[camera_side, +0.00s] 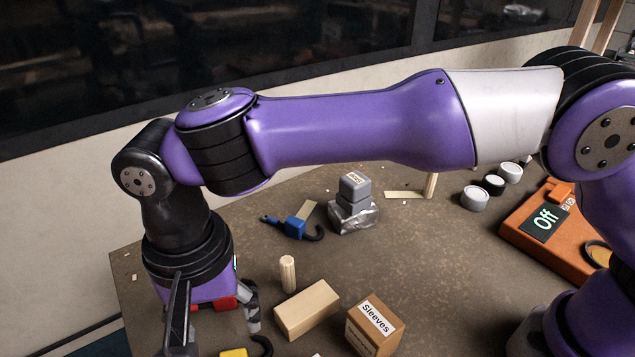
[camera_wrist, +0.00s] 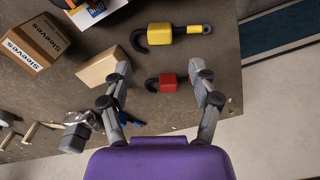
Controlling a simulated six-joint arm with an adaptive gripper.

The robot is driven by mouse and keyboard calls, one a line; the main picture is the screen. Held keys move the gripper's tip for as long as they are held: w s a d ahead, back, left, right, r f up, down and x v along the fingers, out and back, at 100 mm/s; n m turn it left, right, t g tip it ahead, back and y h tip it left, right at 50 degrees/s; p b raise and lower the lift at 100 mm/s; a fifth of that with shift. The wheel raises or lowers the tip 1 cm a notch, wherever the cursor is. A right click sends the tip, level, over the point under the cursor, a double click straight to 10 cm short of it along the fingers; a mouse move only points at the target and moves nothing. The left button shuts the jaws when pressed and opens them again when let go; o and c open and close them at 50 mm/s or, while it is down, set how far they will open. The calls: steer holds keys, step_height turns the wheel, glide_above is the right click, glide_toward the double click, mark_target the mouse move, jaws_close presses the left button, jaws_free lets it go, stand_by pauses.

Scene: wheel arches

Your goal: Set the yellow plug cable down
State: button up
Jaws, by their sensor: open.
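The yellow plug cable (camera_wrist: 160,34) lies on the table in the wrist view, its black hooked cable to the left and a grey-black end to the right. In the side view only part of the yellow plug (camera_side: 235,353) shows at the bottom edge. My gripper (camera_wrist: 158,68) is open and empty, its two fingers spread wide; it also shows in the side view (camera_side: 215,326). The yellow plug is apart from both fingers, beyond their tips. A red plug (camera_wrist: 168,83) with a black hook appears between the fingers, and shows in the side view (camera_side: 224,302).
A wooden block (camera_side: 306,309), a "Sleeves" box (camera_side: 374,327) and a wooden peg (camera_side: 288,273) stand nearby. A blue plug (camera_side: 295,227) and stacked grey blocks (camera_side: 353,195) are farther back. The table edge (camera_wrist: 238,70) runs close on the right in the wrist view.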

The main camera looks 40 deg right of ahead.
steer(key=w+d+r+n+t+y, duration=0.1)
steer(key=w+d+r, duration=0.1)
steer(key=d+r, duration=0.55)
steer(key=w+d+r+n+t, duration=0.1)
steer(key=d+r, duration=0.3)
steer(key=d, duration=0.7)
steer(key=s+d+f+n+t, duration=0.1)
steer(key=s+d+f, duration=0.1)
steer(key=s+d, duration=0.2)
steer(key=s+d+f+n+t+h, duration=0.1)
steer(key=s+d, duration=0.4)
steer(key=d, duration=0.6)
steer(key=shift+f+t, duration=0.4)
steer(key=shift+t, duration=0.4)
